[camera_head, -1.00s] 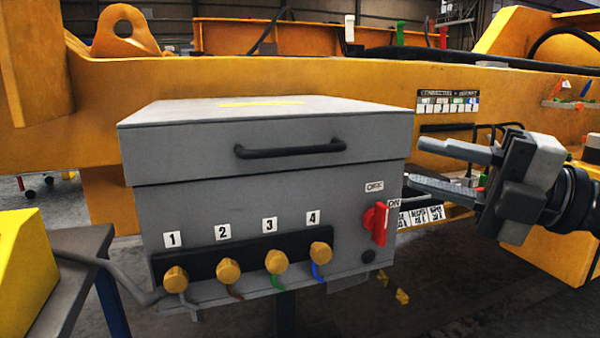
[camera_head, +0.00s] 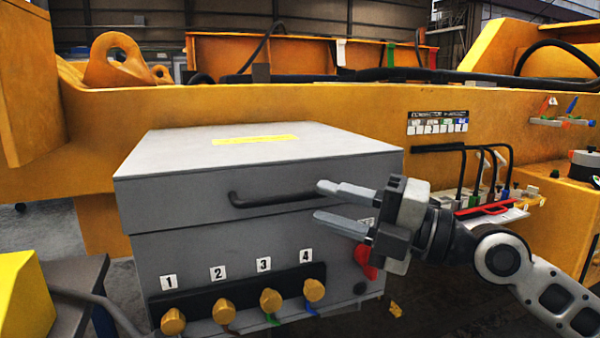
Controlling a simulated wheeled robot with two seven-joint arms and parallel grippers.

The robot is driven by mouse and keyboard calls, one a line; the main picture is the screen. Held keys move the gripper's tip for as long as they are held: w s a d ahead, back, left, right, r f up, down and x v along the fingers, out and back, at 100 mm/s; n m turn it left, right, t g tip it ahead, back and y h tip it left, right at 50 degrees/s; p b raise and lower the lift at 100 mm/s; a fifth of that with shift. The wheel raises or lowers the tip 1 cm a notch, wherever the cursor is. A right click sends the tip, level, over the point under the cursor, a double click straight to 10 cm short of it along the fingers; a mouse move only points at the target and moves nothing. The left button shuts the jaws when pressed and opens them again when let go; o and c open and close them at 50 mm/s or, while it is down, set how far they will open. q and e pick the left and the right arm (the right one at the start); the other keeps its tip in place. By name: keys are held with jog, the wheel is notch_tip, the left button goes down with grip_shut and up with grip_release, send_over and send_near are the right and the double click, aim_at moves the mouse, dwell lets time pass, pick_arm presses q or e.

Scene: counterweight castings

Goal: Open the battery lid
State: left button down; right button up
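The grey battery box (camera_head: 240,258) stands in front of the yellow machine, with its battery lid (camera_head: 165,190) down and closed. A dark bar handle (camera_head: 270,199) runs across the front of the lid. My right gripper (camera_head: 323,201) comes in from the right, its two fingers apart and pointing left at the right end of the handle. The upper finger overlaps that end in the picture, and the lower finger is below it. I cannot tell whether they touch the handle. My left gripper is not in view.
The red switch (camera_head: 366,262) on the box front is partly hidden by my gripper. Several yellow knobs (camera_head: 271,299) with numbered labels line the lower front. A yellow block (camera_head: 25,295) on a bench is at left. Cables and a red-handled item (camera_head: 483,210) lie at right.

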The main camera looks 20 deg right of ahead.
aim_at(305, 198)
jog(key=p+x, duration=0.1)
jog(key=x, duration=0.1)
jog(key=p+x, duration=0.1)
jog(key=x, duration=0.1)
jog(key=shift+r+p, duration=0.25)
jog(key=shift+p, duration=0.1)
jog(key=shift+w+a+f, duration=0.2)
jog(key=shift+w+a, duration=0.2)
jog(key=shift+a, duration=0.1)
grip_shut()
